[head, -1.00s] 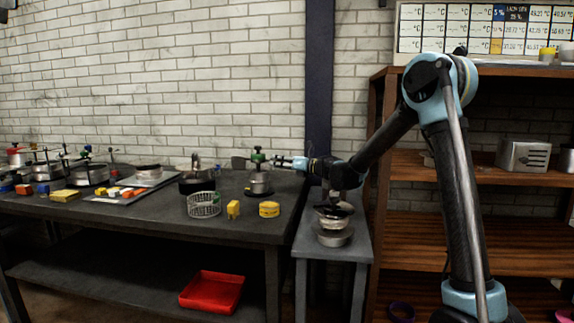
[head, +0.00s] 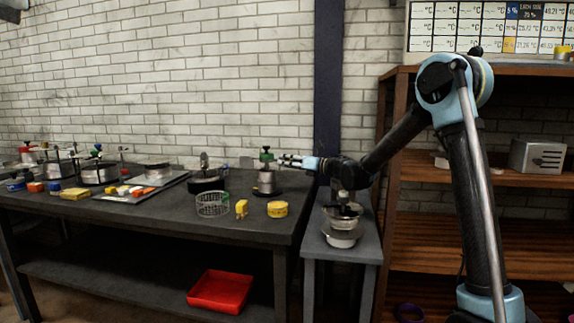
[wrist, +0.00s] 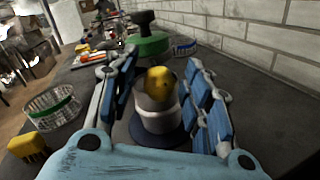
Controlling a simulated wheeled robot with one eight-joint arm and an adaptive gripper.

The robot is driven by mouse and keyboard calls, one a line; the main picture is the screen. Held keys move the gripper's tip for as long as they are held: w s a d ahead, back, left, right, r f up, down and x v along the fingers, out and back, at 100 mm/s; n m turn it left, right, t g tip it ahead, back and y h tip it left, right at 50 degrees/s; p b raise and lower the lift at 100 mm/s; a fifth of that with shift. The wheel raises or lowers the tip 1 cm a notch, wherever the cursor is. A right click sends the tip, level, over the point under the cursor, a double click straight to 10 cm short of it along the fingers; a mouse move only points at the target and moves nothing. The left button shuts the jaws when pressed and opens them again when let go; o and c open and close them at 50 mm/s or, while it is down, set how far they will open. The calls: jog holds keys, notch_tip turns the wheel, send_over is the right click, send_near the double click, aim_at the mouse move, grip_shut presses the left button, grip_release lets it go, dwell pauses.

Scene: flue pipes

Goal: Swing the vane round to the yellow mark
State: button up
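The green disc (wrist: 147,44) is above and behind. My gripper (head: 282,160) is open at the pipe's right; its blue fingers (wrist: 162,58) flank the yellow piece without visible contact.
A wire basket (head: 212,204), a yellow block (head: 241,208) and a yellow tin (head: 277,209) stand at the bench's front. More pots and a tray (head: 140,190) lie farther left. A side table (head: 340,262) with stacked dishes stands under my arm. A brick wall is behind.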

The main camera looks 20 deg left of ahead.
jog(key=shift+d, duration=0.1)
jog(key=s+d, duration=0.1)
jog(key=d, duration=0.6)
jog(key=shift+s, duration=0.15)
dwell(0.4)
